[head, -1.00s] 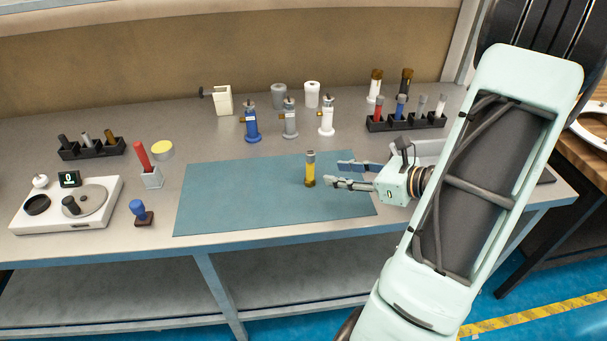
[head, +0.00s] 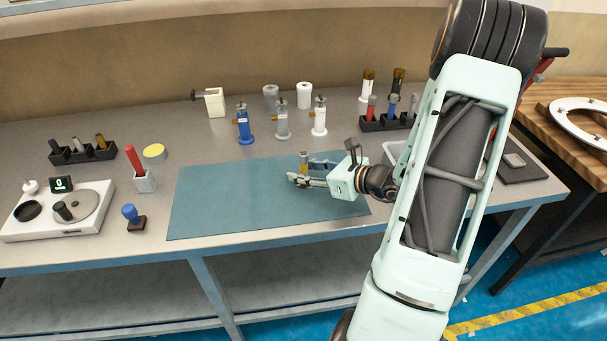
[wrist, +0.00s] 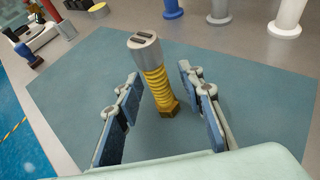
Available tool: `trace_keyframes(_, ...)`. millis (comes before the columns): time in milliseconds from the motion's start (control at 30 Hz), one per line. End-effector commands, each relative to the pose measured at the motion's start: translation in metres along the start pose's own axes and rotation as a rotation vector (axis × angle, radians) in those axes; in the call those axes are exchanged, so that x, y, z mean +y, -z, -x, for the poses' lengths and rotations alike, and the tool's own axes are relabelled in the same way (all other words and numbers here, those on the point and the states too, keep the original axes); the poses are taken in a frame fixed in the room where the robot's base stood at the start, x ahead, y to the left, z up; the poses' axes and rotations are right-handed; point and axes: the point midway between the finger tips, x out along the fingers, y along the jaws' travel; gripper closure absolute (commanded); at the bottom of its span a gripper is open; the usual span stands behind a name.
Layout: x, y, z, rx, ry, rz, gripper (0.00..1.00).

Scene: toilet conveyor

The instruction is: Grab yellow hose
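The yellow hose (wrist: 157,84) is a short ribbed yellow piece with a silver cap on top and a brass foot. It stands upright on the blue-green mat (head: 225,205). In the wrist view it stands between the two fingers of my gripper (wrist: 160,105), with a visible gap on each side. My gripper is open around it and reaches in from the right. In the head view the fingers of my gripper (head: 307,175) hide most of the hose, and only its top (head: 304,157) shows above them.
Blue (head: 244,126), grey (head: 282,122) and white (head: 319,118) valve-like pieces stand behind the mat. A black rack (head: 372,124) stands at the back right. At the left are a white device (head: 88,205), a stamp (head: 133,217) and a red-handled item (head: 136,163). The mat's left part is clear.

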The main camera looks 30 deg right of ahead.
Motion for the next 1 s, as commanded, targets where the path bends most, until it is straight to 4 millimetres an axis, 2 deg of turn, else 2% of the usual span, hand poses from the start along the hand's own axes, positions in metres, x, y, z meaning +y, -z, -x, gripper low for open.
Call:
trace_keyframes(200,0.0,0.0001,-0.0005,0.0,0.0,0.0,0.66)
trace_keyframes(500,0.0001,0.0001,-0.0003,0.0,0.0,0.0,0.99)
trace_keyframes(533,0.0001,0.0,-0.0003,0.0,0.0,0.0,1.0)
trace_keyframes(1000,0.0,-0.0047,0.0014,-0.001,0.0,0.001,1.0)
